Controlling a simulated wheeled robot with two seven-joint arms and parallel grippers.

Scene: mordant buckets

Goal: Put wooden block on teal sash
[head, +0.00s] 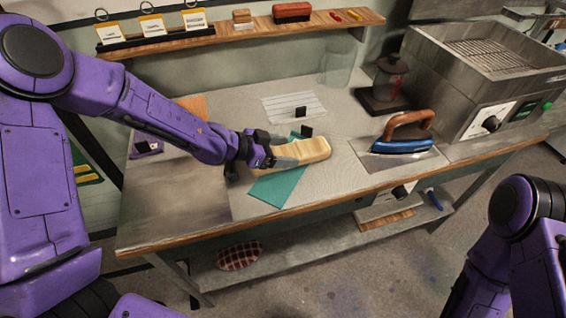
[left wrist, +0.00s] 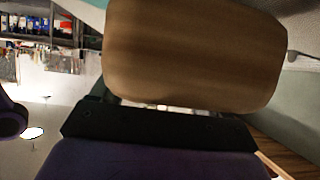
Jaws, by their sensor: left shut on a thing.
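The wooden block (head: 306,149) is pale, long and rounded. My left gripper (head: 272,153) is shut on it, and the block lies over the upper part of the teal sash (head: 276,190). I cannot tell whether the block touches the sash or is held just above it. In the left wrist view the wooden block (left wrist: 195,55) fills the top, close in front of the gripper, and a sliver of teal shows at the top edge. The sash lies on the table, its upper part hidden by the block and gripper. My right gripper is out of view.
An iron (head: 402,140) with a wooden handle stands right of the block on the table (head: 180,215). A white striped cloth (head: 290,106) lies behind. The table's front left is clear.

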